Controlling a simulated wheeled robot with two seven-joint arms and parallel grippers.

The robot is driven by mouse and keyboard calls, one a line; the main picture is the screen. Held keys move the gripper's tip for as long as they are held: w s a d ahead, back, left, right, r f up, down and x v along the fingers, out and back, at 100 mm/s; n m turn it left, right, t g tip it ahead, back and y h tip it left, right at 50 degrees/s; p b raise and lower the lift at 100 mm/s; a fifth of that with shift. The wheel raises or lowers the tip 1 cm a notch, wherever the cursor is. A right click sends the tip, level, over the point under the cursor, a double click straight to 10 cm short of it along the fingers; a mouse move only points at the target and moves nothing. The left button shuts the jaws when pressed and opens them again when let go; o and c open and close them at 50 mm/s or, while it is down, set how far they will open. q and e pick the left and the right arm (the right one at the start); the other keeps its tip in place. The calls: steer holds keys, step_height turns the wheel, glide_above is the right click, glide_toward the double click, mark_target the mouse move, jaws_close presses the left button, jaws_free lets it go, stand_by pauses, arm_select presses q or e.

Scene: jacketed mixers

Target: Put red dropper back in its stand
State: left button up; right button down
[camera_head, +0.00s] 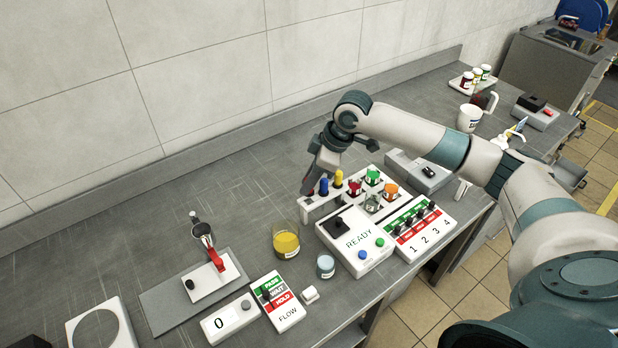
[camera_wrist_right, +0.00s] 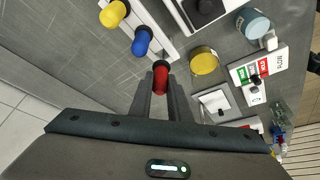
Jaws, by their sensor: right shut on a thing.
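The white dropper stand (camera_head: 318,208) is near the middle of the table in the head view, and its end shows in the wrist view (camera_wrist_right: 172,55). A blue dropper (camera_head: 323,187) and a yellow dropper (camera_head: 338,178) stand upright in it. My right gripper (camera_head: 308,188) is at the stand's left end, pointing down. In the right wrist view its fingers (camera_wrist_right: 161,98) are shut on the red dropper (camera_wrist_right: 161,80). The red dropper is in line with the blue and yellow ones, at the stand's end. I cannot tell whether its tip is inside a hole. My left gripper is not in view.
A beaker of yellow liquid (camera_head: 286,243) stands left of the READY box (camera_head: 355,245). Bottles with red, green and orange caps (camera_head: 373,176) are just right of the stand. A small jar (camera_head: 325,267) is in front. The table behind and left of the stand is clear.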

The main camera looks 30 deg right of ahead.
steer(key=shift+f, duration=1.45)
steer(key=c, duration=1.1)
jaws_free()
steer(key=shift+r+p, duration=2.95)
steer(key=shift+p, duration=0.25)
steer(key=shift+s+f, duration=0.1)
